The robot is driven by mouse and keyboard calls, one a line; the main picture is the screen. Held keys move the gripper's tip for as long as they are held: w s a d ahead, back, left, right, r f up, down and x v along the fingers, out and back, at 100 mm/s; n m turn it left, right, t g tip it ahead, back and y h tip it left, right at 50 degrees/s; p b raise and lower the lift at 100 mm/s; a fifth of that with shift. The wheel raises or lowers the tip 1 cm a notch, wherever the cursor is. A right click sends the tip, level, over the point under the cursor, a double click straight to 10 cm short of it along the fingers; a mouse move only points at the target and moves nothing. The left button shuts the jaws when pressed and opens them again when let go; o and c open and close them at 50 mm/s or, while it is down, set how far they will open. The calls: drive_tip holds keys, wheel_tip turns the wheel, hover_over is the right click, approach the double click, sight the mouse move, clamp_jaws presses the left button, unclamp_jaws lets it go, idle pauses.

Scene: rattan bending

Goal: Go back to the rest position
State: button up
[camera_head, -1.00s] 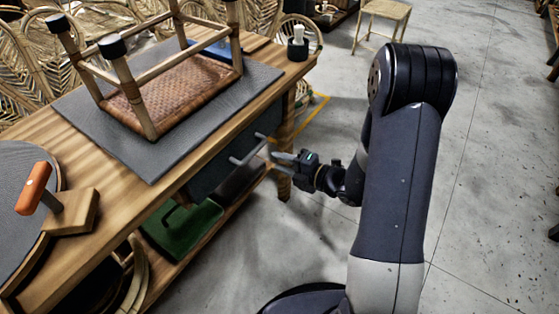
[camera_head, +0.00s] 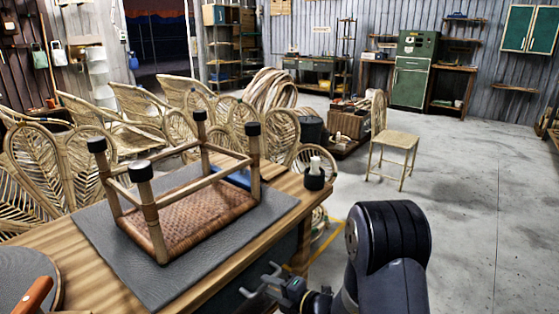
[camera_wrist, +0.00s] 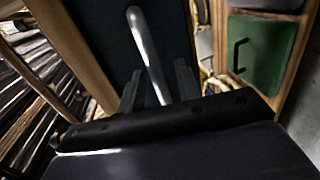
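My gripper (camera_head: 268,284) is low at the bottom centre of the head view, just right of the workbench front, with my dark arm to its right. In the wrist view my gripper (camera_wrist: 157,78) shows two dark fingers spread apart. A metal drawer handle (camera_wrist: 141,38) on a dark front lies ahead and appears between them in the picture. I cannot tell whether the fingers touch it. I see nothing held.
An upturned stool with a woven seat (camera_head: 200,213) stands on a grey mat (camera_head: 104,242) on the workbench. A dark cup (camera_head: 314,180) is at the bench's far corner. Open floor (camera_head: 475,215) lies to the right.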

drive_tip(key=shift+v, duration=0.85)
drive_tip(key=shift+s+f, duration=0.1)
drive_tip(key=shift+f, duration=0.1)
